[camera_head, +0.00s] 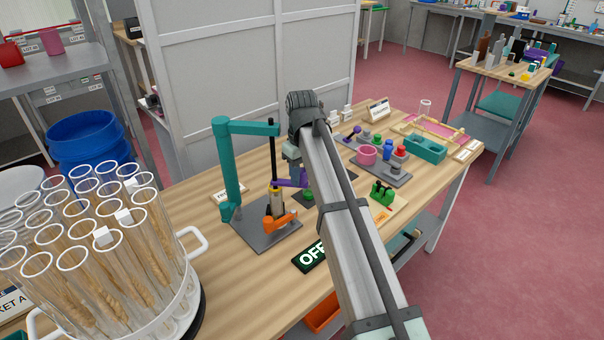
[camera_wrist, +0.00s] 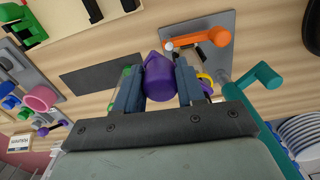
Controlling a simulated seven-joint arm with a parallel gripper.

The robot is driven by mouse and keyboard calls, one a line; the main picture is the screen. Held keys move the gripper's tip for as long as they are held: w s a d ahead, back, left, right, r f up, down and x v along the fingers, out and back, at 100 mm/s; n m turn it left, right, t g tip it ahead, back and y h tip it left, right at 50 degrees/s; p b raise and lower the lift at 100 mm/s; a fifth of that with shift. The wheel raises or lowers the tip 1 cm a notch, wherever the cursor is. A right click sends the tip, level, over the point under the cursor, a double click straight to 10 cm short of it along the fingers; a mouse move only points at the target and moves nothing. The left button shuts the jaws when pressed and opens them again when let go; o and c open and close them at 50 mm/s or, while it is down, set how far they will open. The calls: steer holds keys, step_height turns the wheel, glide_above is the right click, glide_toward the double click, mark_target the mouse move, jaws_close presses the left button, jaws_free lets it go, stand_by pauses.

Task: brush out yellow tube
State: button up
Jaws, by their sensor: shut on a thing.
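The yellow tube (camera_head: 274,196) stands upright in a fixture on a dark grey plate (camera_head: 262,240), with a teal post and arm (camera_head: 230,165) and an orange clamp (camera_head: 280,221). A yellow ring (camera_wrist: 206,80), probably its rim, shows beside my right finger in the wrist view. My gripper (camera_wrist: 158,85) is shut on a purple piece (camera_wrist: 159,75), probably a brush handle. In the head view the purple piece (camera_head: 287,183) is beside the tube top, and my arm hides most of my gripper. Whether any bristles are in the tube cannot be told.
A rack of glass tubes with wheat ears (camera_head: 100,240) stands at the left. An OFF sign (camera_head: 312,254) lies near the front edge. A green device (camera_head: 382,193) and teal box (camera_head: 425,148) are at the right.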

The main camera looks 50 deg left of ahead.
mark_target(302, 171)
jaws_close()
step_height(302, 171, up, 9)
stand_by(0.5)
steer(key=o, duration=0.7)
jaws_free()
steer(key=shift+f, duration=0.1)
